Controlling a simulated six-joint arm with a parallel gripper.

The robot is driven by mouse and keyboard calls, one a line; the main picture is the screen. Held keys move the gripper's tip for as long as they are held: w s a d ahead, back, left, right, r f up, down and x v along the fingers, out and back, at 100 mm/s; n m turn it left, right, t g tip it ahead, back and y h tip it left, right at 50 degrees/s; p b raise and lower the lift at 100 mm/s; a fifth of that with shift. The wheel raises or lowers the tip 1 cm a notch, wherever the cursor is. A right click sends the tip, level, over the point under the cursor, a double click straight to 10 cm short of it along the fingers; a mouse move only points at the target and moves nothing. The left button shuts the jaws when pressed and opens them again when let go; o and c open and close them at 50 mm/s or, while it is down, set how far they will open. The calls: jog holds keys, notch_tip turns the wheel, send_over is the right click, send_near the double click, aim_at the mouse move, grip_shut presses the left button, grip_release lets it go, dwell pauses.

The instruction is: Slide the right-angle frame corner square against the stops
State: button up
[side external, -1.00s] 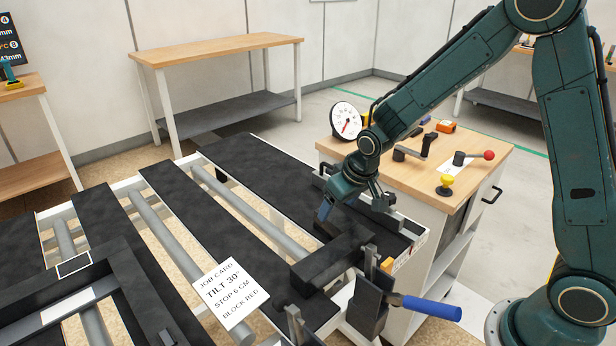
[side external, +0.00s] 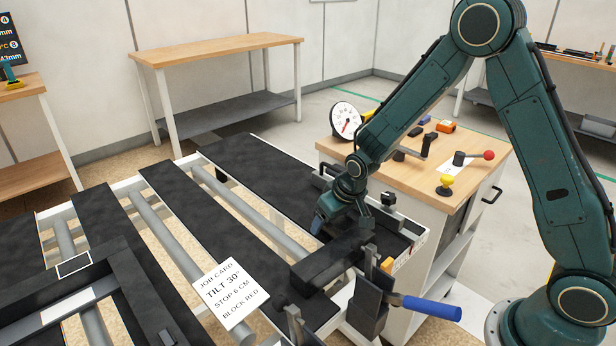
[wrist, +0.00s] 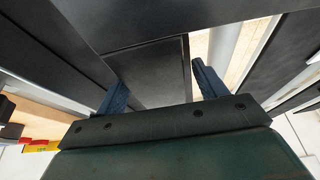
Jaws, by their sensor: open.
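The dark right-angle frame corner (side external: 330,262) lies at the near right end of the padded table, close to upright dark metal pieces (side external: 370,262) that look like stops. I cannot tell whether they touch. Contact with the fingers is not clear. In the side view my wrist partly hides the fingertips.
A blue-handled lever (side external: 430,307) sticks out at the table's right end. A larger dark frame (side external: 120,275) lies at left. A wooden-topped cabinet (side external: 485,165) with a dial (side external: 346,120) and knobs stands behind right.

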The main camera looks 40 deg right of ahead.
jog(key=shift+c, duration=0.4)
jog(key=c, duration=0.9)
jog(key=shift+s+d, duration=0.15)
jog(key=shift+n, duration=0.3)
jog(key=shift+s+d, duration=2.15)
jog(key=shift+s, duration=0.15)
jog(key=shift+s+d, duration=0.1)
jog(key=shift+s, duration=0.05)
jog(key=shift+o, duration=0.2)
jog(key=shift+s, duration=0.25)
jog(key=o, duration=0.9)
jog(key=shift+o, duration=0.2)
